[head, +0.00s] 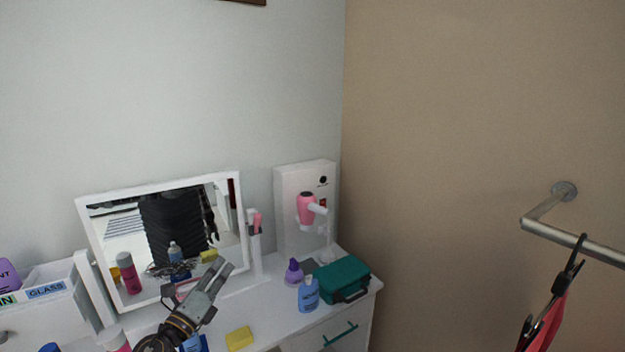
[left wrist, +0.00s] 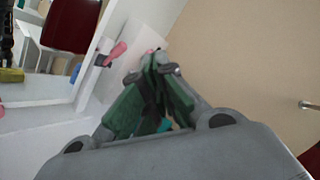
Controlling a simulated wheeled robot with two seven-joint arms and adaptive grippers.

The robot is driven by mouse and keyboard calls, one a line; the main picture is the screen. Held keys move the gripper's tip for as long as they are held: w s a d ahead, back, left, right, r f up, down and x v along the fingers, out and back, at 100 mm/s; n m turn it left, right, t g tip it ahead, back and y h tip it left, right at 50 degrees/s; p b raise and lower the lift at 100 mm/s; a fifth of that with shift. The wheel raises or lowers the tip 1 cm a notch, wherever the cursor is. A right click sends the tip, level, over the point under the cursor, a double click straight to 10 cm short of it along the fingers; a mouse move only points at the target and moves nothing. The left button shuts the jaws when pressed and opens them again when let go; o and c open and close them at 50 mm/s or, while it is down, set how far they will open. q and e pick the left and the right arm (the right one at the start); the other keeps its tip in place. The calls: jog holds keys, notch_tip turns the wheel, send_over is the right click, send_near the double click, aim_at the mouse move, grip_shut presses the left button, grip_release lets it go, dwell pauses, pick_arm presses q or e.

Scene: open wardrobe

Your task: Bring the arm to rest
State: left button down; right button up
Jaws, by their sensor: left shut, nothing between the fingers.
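My left gripper (head: 220,277) is in front of the mirror, above the white dressing table, in the head view. Its fingers are shut and hold nothing. In the left wrist view the gripper's (left wrist: 152,72) fingers, with green inner faces, meet at the tips. My right gripper is not in view.
The white-framed mirror (head: 241,205) stands behind my left gripper. A blue bottle (head: 308,296), a purple bottle (head: 293,272), a green case (head: 342,279) and a yellow sponge (head: 239,339) sit right of it. A clothes rail (head: 575,243) with a red garment (head: 545,325) is at right.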

pick_arm(q)
jog(key=s+a+f+n+g+y, duration=0.3)
jog(key=s+f+n+y, duration=0.3)
jog(key=n, duration=0.4)
jog(key=s+a+f+n+g+y, duration=0.4)
jog(key=f+n, duration=0.3)
jog(key=n, duration=0.4)
jog(key=s+d+f+n+g+h, duration=0.2)
jog(key=s+d+f+n+g, duration=0.25)
jog(key=s, duration=0.45)
jog(key=s+d+f+n+g+h, duration=0.1)
jog(key=s+d+f+n+g, duration=0.1)
jog(key=s+d+f+g, duration=0.45)
jog(key=s+a+f, duration=0.1)
jog(key=s+f, duration=0.1)
jog(key=f, duration=0.9)
jog(key=s+a+f, duration=0.1)
jog(key=s+f, duration=0.1)
jog(key=f, duration=1)
jog(key=s+a+f, duration=0.1)
jog(key=s+f, duration=0.2)
jog(key=f, duration=0.8)
jog(key=s+a+f, duration=0.2)
jog(key=s+f, duration=0.7)
jog(key=s, duration=0.1)
jog(key=s+a+f, duration=0.2)
jog(key=s+f, duration=0.8)
jog(key=s, duration=0.1)
jog(key=shift+s, duration=0.15)
